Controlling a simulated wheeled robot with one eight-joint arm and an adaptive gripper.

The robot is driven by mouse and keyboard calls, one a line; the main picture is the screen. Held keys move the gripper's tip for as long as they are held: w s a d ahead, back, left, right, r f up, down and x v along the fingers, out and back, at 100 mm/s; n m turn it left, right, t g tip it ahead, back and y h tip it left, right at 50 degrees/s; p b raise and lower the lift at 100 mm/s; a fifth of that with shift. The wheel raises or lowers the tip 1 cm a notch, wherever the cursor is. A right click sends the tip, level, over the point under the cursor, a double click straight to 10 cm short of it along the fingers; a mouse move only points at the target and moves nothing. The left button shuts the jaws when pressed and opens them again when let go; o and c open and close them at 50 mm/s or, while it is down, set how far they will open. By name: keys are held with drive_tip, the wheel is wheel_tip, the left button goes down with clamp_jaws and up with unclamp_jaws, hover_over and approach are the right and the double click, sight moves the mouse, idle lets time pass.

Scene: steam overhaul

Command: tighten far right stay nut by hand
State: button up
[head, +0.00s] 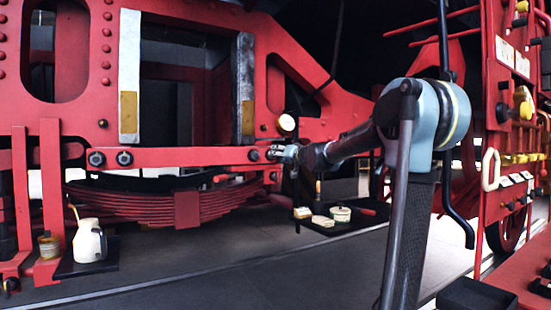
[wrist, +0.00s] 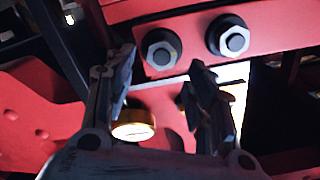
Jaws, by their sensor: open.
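A red stay bar (head: 190,156) runs across the frame, with two dark nuts at its left end and two at its right end. The far right stay nut (wrist: 160,48) is a grey hex nut with a dark collar; in the wrist view, which looks turned over, it is the left of two. The neighbouring nut (wrist: 227,36) also shows in the head view (head: 254,155). My gripper (wrist: 160,64) is open and empty, its fingertips spread either side of the line to the far right nut. In the head view my gripper (head: 277,153) is at the bar's right end, partly hiding that nut. Contact is unclear.
A round gauge (head: 286,123) sits just above the bar's right end and also shows between my fingers (wrist: 133,128). A leaf spring (head: 150,205) hangs below the bar. A dark tray (head: 335,227) with small tins is below my gripper. A white jug (head: 88,243) stands lower left.

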drive_tip(key=shift+x, duration=1.8)
drive_tip(key=c, duration=1.1)
drive_tip(key=shift+o, duration=0.2)
drive_tip(key=shift+a, duration=0.1)
